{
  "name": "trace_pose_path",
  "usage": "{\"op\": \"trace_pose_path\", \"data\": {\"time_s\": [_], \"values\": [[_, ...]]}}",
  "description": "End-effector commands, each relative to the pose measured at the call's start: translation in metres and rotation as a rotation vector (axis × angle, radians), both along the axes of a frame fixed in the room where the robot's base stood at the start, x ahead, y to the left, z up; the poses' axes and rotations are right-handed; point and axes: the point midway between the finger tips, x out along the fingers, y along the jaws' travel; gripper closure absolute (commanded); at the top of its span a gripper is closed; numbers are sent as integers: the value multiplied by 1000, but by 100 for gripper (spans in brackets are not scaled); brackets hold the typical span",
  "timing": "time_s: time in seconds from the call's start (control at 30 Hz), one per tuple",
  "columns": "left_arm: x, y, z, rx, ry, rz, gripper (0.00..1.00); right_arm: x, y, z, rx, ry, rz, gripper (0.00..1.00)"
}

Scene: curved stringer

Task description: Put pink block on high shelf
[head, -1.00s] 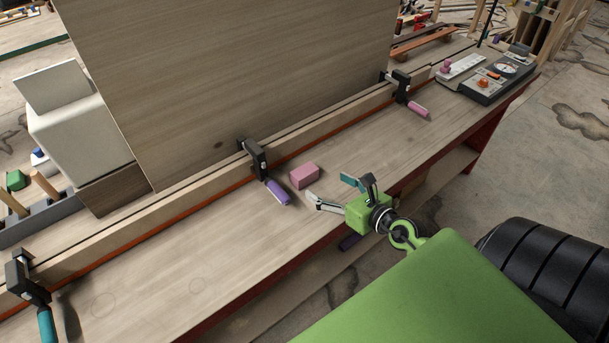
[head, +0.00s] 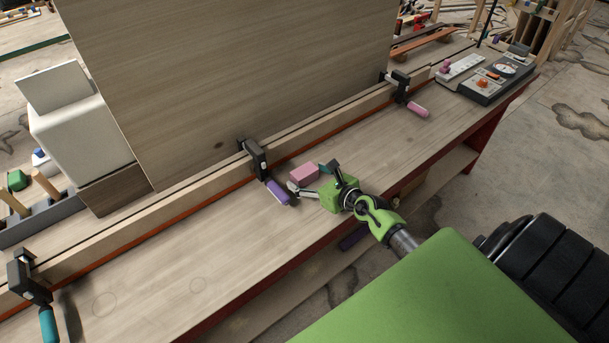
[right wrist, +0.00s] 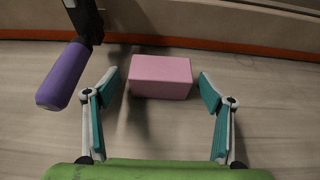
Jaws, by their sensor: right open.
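The pink block (head: 303,173) lies on the wooden bench (head: 190,270), just right of a clamp with a purple handle (head: 277,191). My right gripper (head: 308,180) is open at the near side of the block, its fingers pointing toward it. In the right wrist view the block (right wrist: 160,77) sits ahead between the two teal-padded fingertips (right wrist: 164,90), with a gap on each side. The purple handle (right wrist: 63,76) is close to the left finger there. My left gripper is out of view. I cannot pick out a high shelf with certainty.
A tall wooden panel (head: 230,80) stands along a rail behind the block. Other clamps, with pink (head: 417,109) and teal (head: 48,324) handles, grip the rail. A dark device (head: 490,80) sits at the bench's far right.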

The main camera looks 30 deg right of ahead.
Motion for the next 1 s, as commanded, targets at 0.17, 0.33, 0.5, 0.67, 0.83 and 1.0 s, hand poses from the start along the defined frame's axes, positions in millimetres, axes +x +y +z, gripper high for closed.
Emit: {"op": "trace_pose_path", "data": {"time_s": [0.17,0.33,0.5,0.67,0.83,1.0], "values": [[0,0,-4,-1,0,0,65,20,1,-8,0,-1,0,25],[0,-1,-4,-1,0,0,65,22,1,-9,0,0,-1,25],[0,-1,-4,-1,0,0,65,22,1,-9,0,0,0,41],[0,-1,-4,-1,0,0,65,22,1,-9,0,0,0,67],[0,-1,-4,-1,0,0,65,22,1,-9,0,0,0,71],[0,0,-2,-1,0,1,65,22,2,-5,0,-1,0,71]]}}
